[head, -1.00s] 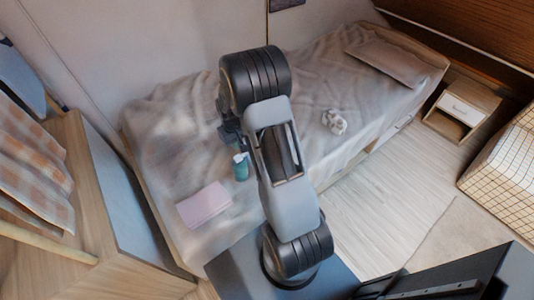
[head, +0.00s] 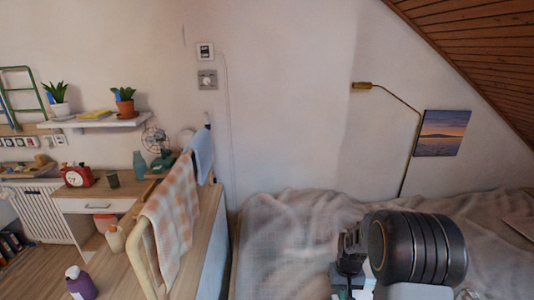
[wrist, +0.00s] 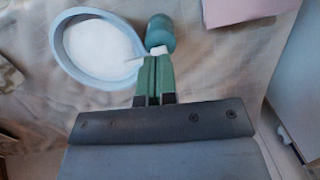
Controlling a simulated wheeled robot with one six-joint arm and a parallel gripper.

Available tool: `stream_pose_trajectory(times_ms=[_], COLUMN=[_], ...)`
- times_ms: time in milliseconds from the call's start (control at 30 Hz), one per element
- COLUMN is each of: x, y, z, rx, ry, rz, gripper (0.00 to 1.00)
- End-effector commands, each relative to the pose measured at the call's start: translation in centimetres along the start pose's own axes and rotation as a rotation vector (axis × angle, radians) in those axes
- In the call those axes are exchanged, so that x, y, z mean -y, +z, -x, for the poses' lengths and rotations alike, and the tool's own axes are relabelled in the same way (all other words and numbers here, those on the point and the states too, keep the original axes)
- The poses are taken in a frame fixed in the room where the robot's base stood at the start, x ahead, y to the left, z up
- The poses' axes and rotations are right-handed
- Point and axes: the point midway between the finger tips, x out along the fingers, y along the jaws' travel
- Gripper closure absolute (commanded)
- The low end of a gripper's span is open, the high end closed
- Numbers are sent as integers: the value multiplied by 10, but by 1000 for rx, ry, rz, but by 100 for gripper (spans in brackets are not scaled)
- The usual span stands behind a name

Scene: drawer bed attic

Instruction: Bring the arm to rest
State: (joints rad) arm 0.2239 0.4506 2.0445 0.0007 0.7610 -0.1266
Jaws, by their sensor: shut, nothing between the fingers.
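My arm (head: 420,250) shows at the lower right of the head view, in front of the bed. My gripper (wrist: 152,62) is shut and empty; in the wrist view its green fingers press together. Just past the fingertips is a teal bottle (wrist: 160,32) with a white part at its near end. I cannot tell whether the fingertips touch it. To the left of the fingers is a round, blue-rimmed thing (wrist: 56,42) with a white inside, partly behind the fingertips.
The bed (head: 285,240) fills the lower middle and right. A wooden rail with a checked cloth (head: 172,225) stands left of it. A desk with a red clock (head: 77,176) and a shelf (head: 90,122) are further left. A lamp (head: 362,86) hangs above the bed.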

Motion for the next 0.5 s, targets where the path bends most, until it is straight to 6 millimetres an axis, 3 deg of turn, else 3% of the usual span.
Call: stream_pose_trajectory(times_ms=[33, 300, 500], x=[6, 41, 59], y=[12, 90, 134], z=[17, 96, 133], rx=[-10, -115, -243], ry=[2, 12, 10], rz=[-5, -2, 40], gripper=[100, 100, 100])
